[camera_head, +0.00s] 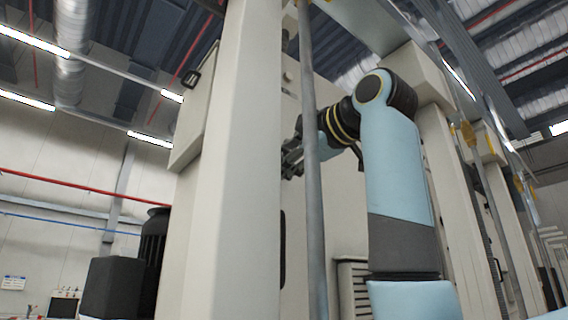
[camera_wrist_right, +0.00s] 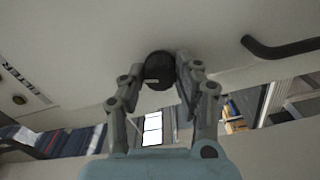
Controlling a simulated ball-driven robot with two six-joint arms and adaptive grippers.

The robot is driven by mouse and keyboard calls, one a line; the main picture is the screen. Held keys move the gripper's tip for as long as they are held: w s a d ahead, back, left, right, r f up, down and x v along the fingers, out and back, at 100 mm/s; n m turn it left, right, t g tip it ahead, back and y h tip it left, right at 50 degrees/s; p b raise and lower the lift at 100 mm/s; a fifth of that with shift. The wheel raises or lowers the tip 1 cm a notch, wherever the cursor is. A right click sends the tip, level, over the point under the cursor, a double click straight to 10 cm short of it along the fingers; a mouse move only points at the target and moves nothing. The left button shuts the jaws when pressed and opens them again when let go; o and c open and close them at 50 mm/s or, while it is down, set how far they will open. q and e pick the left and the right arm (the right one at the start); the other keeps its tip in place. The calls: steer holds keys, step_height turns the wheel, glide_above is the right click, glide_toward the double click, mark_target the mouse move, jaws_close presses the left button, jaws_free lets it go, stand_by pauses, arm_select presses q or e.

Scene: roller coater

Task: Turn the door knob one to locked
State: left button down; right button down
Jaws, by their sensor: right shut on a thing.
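A round black door knob (camera_wrist_right: 158,68) sits on a pale cabinet panel in the right wrist view. A short light mark shows on its face, lying roughly level in that picture. My right gripper (camera_wrist_right: 160,75) is shut on the knob, with one finger on each side of it. In the head view my right gripper (camera_head: 291,158) is at the cabinet front, partly behind a grey pole, and the knob is hidden there. My left gripper is not in view.
A black bar handle (camera_wrist_right: 282,49) is on the panel to the right of the knob. In the head view a grey vertical pole (camera_head: 314,220) and a wide pale column (camera_head: 235,180) stand close to my arm.

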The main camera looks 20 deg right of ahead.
steer(key=shift+n+b, duration=0.55)
steer(key=shift+n, duration=0.95)
steer(key=c, duration=0.9)
jaws_free()
steer(key=shift+c, duration=0.2)
steer(key=v, duration=1.2)
